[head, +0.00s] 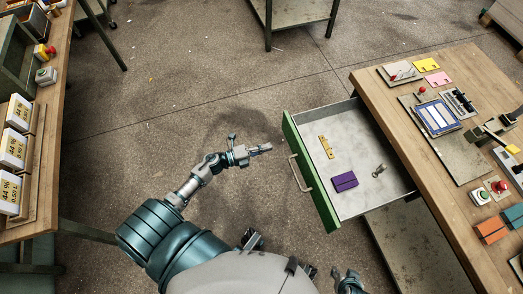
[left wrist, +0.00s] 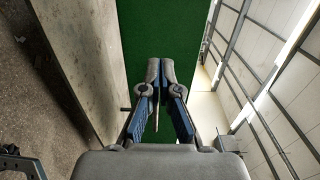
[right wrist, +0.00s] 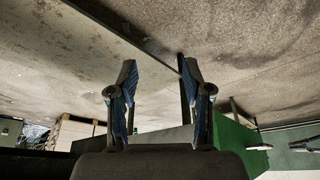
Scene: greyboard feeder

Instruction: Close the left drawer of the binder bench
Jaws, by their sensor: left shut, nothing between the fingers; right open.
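The drawer (head: 355,123) of the wooden binder bench (head: 385,95) is pulled well out, its green front (head: 308,170) facing left with a light bar handle (head: 297,174). Inside lie a yellow strip, a purple block and a small metal piece. My left gripper (head: 262,149) is shut and empty, a short way left of the green front and apart from it. In the left wrist view the shut fingertips (left wrist: 160,68) point at a green surface. My right gripper (right wrist: 158,75) is open and empty in the right wrist view; a green panel (right wrist: 238,140) shows behind its right finger.
The bench top carries a blue-framed item (head: 437,117), coloured cards, buttons and orange blocks (head: 491,229). A shelf (head: 415,245) sits below the bench. Another wooden table (head: 50,120) with labelled boxes stands at far left. The floor between is clear.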

